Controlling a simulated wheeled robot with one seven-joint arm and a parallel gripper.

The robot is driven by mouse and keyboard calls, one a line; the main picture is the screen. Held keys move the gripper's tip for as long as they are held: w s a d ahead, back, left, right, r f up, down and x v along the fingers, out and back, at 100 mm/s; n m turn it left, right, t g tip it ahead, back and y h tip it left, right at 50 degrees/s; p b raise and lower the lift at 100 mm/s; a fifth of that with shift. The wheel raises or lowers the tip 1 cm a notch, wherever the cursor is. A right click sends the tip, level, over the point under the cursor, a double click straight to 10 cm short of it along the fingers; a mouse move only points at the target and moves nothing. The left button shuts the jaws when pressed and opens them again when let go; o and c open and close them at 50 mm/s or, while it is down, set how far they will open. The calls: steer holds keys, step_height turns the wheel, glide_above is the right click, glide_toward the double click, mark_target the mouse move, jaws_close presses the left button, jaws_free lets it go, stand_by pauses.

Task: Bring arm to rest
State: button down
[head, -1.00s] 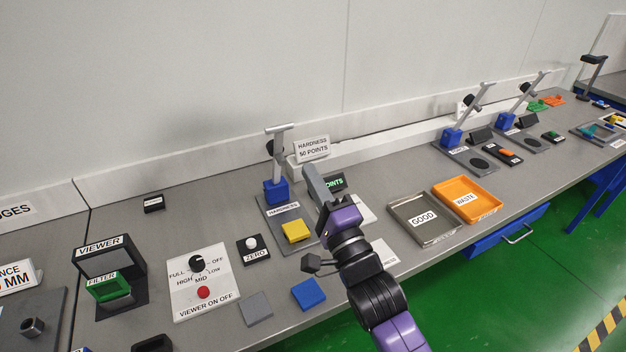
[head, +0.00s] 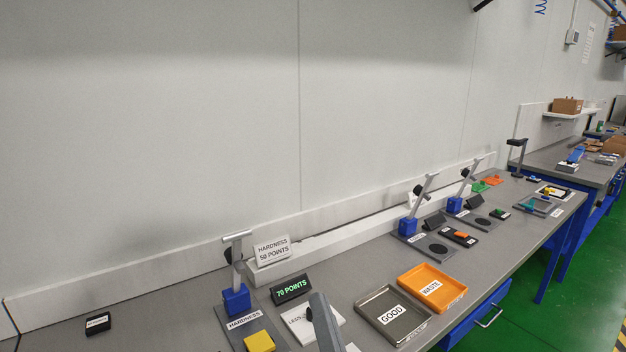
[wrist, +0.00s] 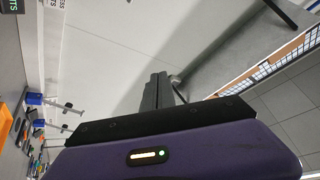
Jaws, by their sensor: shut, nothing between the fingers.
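Most of my arm is below the frame. In the wrist view the two dark fingers of my gripper (wrist: 159,88) are together, with nothing between them. Beyond the fingers is the pale wall. The gripper appears raised off the bench and touches nothing that I can see.
A yellow block (head: 259,342) sits on the tester's base. A display (head: 291,289) reads 70 POINTS. The GOOD tray (head: 364,308) and orange WASTE tray (head: 451,291) look empty. More testers (head: 408,226) stand farther right. The wall above the bench is clear.

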steer(key=s+d+f+n+g+h, duration=0.2)
steer(key=s+d+f, duration=0.3)
steer(key=s, duration=0.7)
steer(key=s+d+f+n+g+h, duration=0.2)
steer(key=s+d+f, duration=0.3)
steer(key=s, duration=0.8)
steer(key=s+d+f+n+g+h, duration=0.2)
steer(key=s+d+f, duration=0.4)
steer(key=s, duration=0.7)
steer(key=d+g+h, duration=0.1)
steer(key=d, duration=0.1)
steer(key=shift+d, duration=0.3)
